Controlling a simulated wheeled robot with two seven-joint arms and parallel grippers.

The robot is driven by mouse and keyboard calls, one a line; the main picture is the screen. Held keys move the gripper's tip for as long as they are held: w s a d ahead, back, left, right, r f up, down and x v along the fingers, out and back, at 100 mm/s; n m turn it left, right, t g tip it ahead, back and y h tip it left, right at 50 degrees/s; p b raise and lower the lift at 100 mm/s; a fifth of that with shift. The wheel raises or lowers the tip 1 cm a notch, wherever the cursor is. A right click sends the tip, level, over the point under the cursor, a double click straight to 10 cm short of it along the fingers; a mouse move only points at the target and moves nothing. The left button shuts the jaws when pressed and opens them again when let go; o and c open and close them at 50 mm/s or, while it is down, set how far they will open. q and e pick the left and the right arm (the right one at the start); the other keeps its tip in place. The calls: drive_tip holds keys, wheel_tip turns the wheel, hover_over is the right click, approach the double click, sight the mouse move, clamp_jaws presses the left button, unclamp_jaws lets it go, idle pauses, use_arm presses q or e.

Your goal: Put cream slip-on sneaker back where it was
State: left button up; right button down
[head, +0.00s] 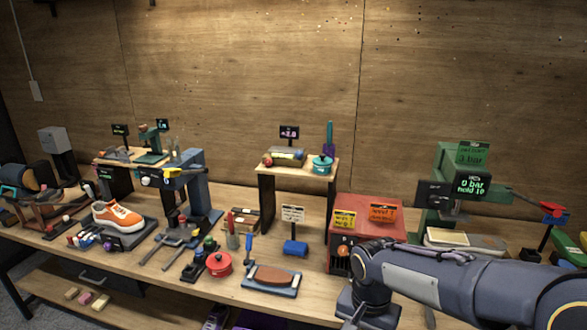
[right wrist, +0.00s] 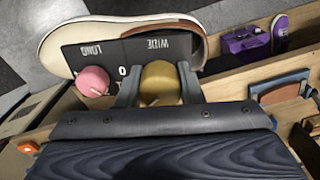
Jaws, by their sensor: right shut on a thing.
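My right gripper (right wrist: 160,88) shows in the right wrist view, its two fingers closed around a yellow knob (right wrist: 160,78). The knob is at the edge of a black plate (right wrist: 125,50) marked LONG and WIDE. A cream rounded shape with a brown edge at the right, which looks like the cream slip-on sneaker (right wrist: 55,40), surrounds the plate. A pink knob (right wrist: 92,81) is beside my left-hand finger in that view. I cannot tell whether the sneaker rests on anything. In the head view my right arm comes in from the right and its fingertips are hidden. My left gripper is not in view.
An orange sneaker (head: 117,215) sits at the left of the long bench. A red box (head: 342,243), a green press (head: 447,180) and a small raised shelf (head: 330,174) stand along it. A purple item (right wrist: 246,43) lies on the lower shelf. The bench is crowded.

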drive_tip(key=shift+w+d+f, duration=0.15)
drive_tip(key=shift+w+f, duration=0.05)
drive_tip(key=shift+f, duration=0.3)
use_arm(q)
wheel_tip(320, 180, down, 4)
drive_tip(key=b, duration=0.4)
use_arm(e)
drive_tip(key=w+d+f+n, duration=0.1)
drive_tip(key=d+f+n, duration=0.2)
drive_tip(key=f, duration=0.5)
drive_tip(key=w+d+f+n, duration=0.1)
drive_tip(key=d+f+n, duration=0.2)
drive_tip(key=f, duration=0.5)
drive_tip(key=shift+w, duration=0.4)
